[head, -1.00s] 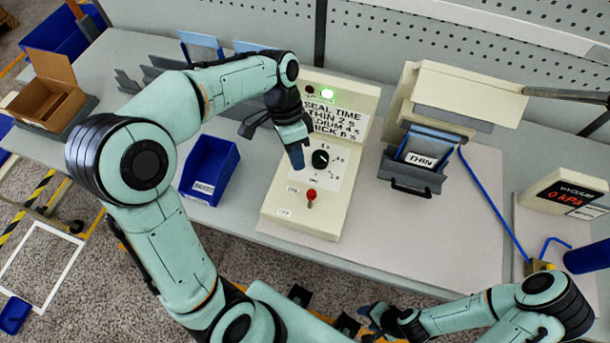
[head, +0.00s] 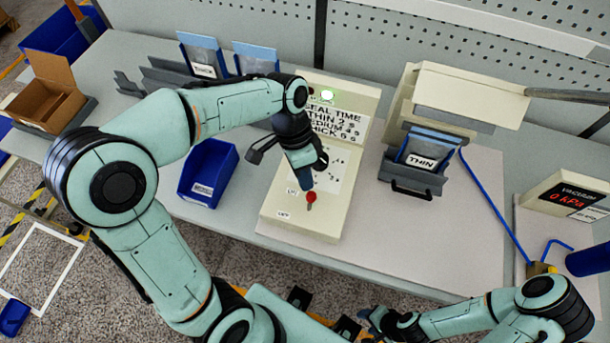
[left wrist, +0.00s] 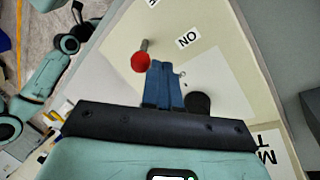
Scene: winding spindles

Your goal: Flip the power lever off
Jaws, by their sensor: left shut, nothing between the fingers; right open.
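The power lever (head: 311,197) has a red knob on a short metal stem and stands on the front part of the cream control box (head: 282,218). In the left wrist view the red knob (left wrist: 141,62) shows just beside my fingertips, near a label reading ON. My left gripper (head: 307,186) is shut and empty, its blue fingers pointing down just behind the knob. It also shows in the left wrist view (left wrist: 164,70). I cannot tell whether it touches the lever. My right gripper (head: 375,315) is open, low at the front edge of the table.
A blue bin (head: 207,172) stands left of the box. A sealer holding a pouch marked THIN (head: 421,162) stands to the right. The mat (head: 440,235) between is clear.

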